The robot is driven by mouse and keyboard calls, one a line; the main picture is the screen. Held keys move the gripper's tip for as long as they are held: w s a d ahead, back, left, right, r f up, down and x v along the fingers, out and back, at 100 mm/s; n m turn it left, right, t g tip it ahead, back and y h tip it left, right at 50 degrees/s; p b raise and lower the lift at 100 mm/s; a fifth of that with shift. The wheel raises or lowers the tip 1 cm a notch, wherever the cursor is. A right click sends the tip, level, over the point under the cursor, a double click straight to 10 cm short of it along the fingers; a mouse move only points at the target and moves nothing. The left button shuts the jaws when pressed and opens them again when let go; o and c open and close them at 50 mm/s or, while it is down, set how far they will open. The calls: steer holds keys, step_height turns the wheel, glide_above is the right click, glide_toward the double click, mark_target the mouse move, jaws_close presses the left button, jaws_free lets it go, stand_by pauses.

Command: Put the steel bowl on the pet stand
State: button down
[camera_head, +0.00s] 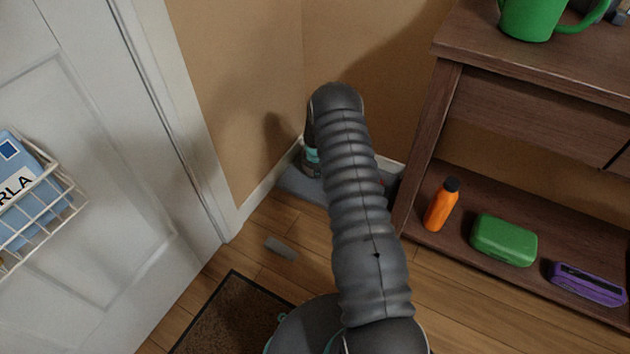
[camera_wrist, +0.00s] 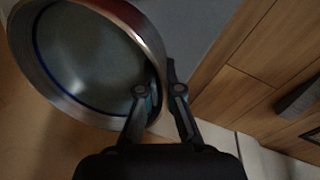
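In the wrist view the steel bowl (camera_wrist: 52,98) fills the upper left, tilted in the picture, with a shiny rim, a dark blue line inside and a grey interior. My gripper (camera_wrist: 160,85) has its fingers on either side of the bowl's wall at the rim, one inside and one outside, closed on it. In the head view my arm hides the bowl and most of my gripper. A flat grey-blue slab (camera_head: 300,184) lies on the floor in the corner, partly behind my arm; I cannot tell whether it is the pet stand.
A wooden shelf unit at right (camera_head: 418,165) holds an orange bottle (camera_head: 441,205), a green box (camera_head: 503,240) and a purple case (camera_head: 587,284); a green watering can (camera_head: 530,20) stands on top. A white door (camera_head: 110,120) is at left. A small grey block (camera_head: 280,247) and brown mat (camera_head: 235,320) lie on the floor.

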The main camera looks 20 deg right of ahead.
mark_target(310, 174)
steer(key=w+a+f, duration=0.2)
steer(key=shift+w, duration=0.4)
steer(key=shift+f, duration=1.95)
steer(key=shift+f+b, duration=0.2)
steer(key=shift+b, duration=0.25)
steer(key=c, duration=1.3)
jaws_free()
steer(key=shift+s, duration=0.1)
steer(key=shift+r, duration=0.2)
